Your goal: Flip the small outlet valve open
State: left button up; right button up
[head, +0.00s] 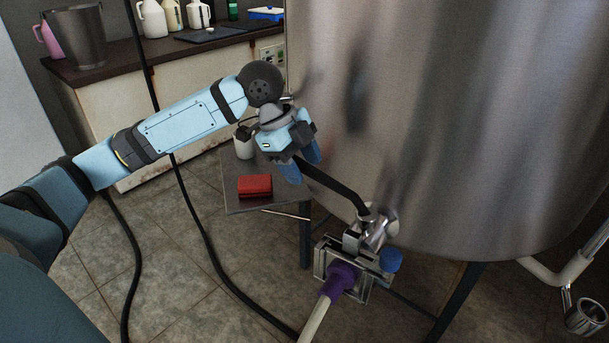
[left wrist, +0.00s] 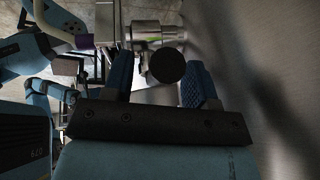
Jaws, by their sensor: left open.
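The small outlet valve (head: 362,240) sits low at the front of the steel tank. Its dark lever (head: 335,185) slants from the valve up and left toward my left gripper (head: 304,168). My left gripper is open at the lever's upper end. In the left wrist view, the lever's round dark end (left wrist: 166,66) shows between the two blue fingers of my left gripper (left wrist: 162,82). It looks free of both, but its depth is hard to judge. The steel valve body (left wrist: 150,34) lies beyond it. I cannot make out my right gripper in either view.
A purple hose coupling (head: 340,279) and a blue cap (head: 391,260) are by the valve. The steel tank (head: 450,130) rises close to my left gripper. A small grey table (head: 238,204) holds a red box (head: 255,186). A counter (head: 110,62) stands behind.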

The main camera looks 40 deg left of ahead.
pick_arm(q)
jog(key=shift+w+d+f, duration=0.1)
jog(key=shift+d+f, duration=0.15)
jog(key=shift+f, duration=0.25)
pick_arm(e)
jog(key=shift+f, duration=0.3)
